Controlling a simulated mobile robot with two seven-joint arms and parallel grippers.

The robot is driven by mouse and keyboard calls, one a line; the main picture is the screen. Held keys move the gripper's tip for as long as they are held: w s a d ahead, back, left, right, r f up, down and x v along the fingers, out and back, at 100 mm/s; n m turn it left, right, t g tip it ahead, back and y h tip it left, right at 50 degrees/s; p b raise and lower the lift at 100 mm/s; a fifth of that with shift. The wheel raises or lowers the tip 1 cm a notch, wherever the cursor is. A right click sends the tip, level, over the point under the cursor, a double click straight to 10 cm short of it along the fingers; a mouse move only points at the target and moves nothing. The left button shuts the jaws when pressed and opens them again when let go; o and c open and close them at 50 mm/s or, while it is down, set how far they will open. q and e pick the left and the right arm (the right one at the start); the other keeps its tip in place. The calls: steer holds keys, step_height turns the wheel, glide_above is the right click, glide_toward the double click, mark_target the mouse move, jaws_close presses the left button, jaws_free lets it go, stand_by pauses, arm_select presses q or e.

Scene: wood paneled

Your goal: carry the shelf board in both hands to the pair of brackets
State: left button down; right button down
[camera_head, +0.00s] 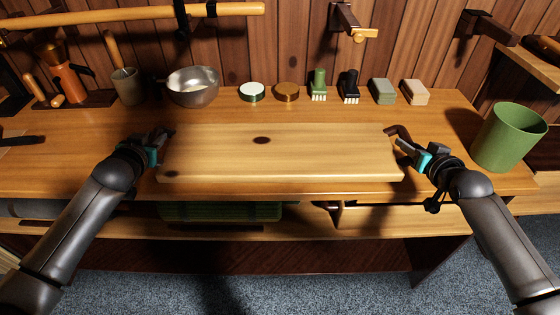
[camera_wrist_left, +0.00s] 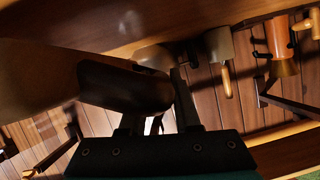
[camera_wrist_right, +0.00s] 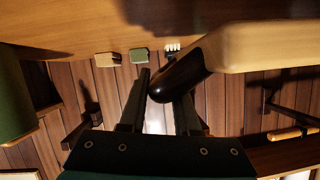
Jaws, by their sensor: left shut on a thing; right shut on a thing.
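The pale shelf board (camera_head: 285,160) lies level, long side left to right, over the front of the workbench, with dark knots and dark end pieces. I cannot tell how far it is above the bench top. My left gripper (camera_head: 163,140) is shut on its left end, whose dark piece (camera_wrist_left: 125,88) fills the jaws in the left wrist view. My right gripper (camera_head: 402,140) is shut on its right end; the dark tip (camera_wrist_right: 185,75) sits between the fingers in the right wrist view. Dark wall brackets stick out above the bench, one in the middle (camera_head: 343,16) and one at right (camera_head: 485,27).
Along the back of the workbench (camera_head: 60,130) stand a metal bowl (camera_head: 193,88), round tins (camera_head: 252,92), brushes (camera_head: 318,84) and blocks (camera_head: 383,91). A green bin (camera_head: 508,138) stands right of my right gripper. A wooden rail (camera_head: 110,14) crosses the upper left wall.

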arm_select(q)
steer(key=shift+r, duration=0.15)
arm_select(e)
steer(key=shift+r, duration=0.15)
